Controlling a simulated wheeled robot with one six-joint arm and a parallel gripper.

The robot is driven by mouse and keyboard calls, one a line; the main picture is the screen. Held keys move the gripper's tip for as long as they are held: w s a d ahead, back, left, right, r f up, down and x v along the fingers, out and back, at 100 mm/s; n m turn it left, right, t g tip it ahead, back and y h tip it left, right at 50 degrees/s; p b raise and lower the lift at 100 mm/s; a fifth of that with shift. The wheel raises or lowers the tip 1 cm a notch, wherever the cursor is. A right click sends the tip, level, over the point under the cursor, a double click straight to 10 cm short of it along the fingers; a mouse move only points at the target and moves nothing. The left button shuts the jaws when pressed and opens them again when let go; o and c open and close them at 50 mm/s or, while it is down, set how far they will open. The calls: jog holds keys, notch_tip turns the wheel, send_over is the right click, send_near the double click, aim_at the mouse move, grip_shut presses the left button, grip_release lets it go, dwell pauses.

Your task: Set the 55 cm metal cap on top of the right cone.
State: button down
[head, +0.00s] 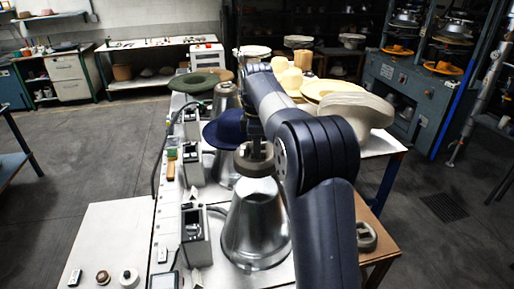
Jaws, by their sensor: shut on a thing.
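Several shiny metal cones stand in a row on the long white bench. The nearest and rightmost cone (250,232) is large in view, with its narrow top upward. A grey-brown round cap (254,168) is right over that cone's top; I cannot tell whether it rests there or hangs just above. My gripper (254,148) is directly above the cap, shut on it, with its fingers small and partly hidden. A second cone (223,168) stands behind, under a navy hat (226,130). A third cone (226,98) is farther back. No size marking is readable.
Small control boxes (195,238) line the cones' left side. Small round pieces, brown (103,277) and pale (129,279), lie front left. A metal ring-like piece (366,237) sits on the wooden table at right. Pale hats (345,103) are stacked behind my arm. Floor at left is clear.

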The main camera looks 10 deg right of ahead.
jog(key=shift+w, duration=0.25)
jog(key=shift+f, duration=2.2)
jog(key=shift+f+b, duration=0.85)
jog(key=shift+f, duration=1.5)
jog(key=shift+s+d+r+p, duration=0.1)
jog(key=shift+d+p, duration=0.05)
jog(key=shift+p, duration=0.15)
jog(key=shift+f, duration=0.2)
jog(key=c, duration=1.3)
grip_release()
jog(key=shift+c, duration=0.2)
jog(key=shift+o, duration=0.3)
jog(key=shift+s+f, duration=0.1)
jog(key=shift+f, duration=0.05)
